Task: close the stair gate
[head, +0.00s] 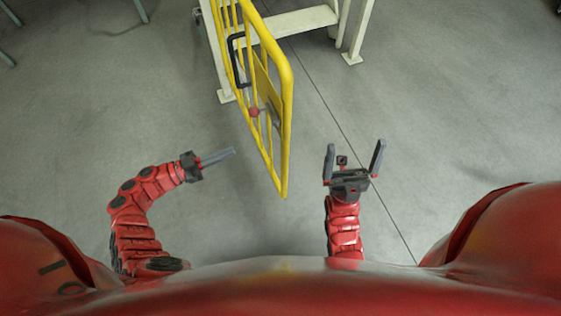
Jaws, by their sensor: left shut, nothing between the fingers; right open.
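The yellow stair gate (285,95) stands swung out towards me from a pale post (216,60) at the foot of the stairs. It has a black handle (235,58) and a red knob (254,112) on its left face. My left gripper (232,153) is shut and empty, to the left of the gate and apart from it. My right gripper (355,150) is open and empty, to the right of the gate's near end, fingers pointing away from me. It does not touch the gate.
A pale stair step (285,24) lies behind the gate, with a second post (357,30) at its right. Thin greenish legs (141,11) show at the top left.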

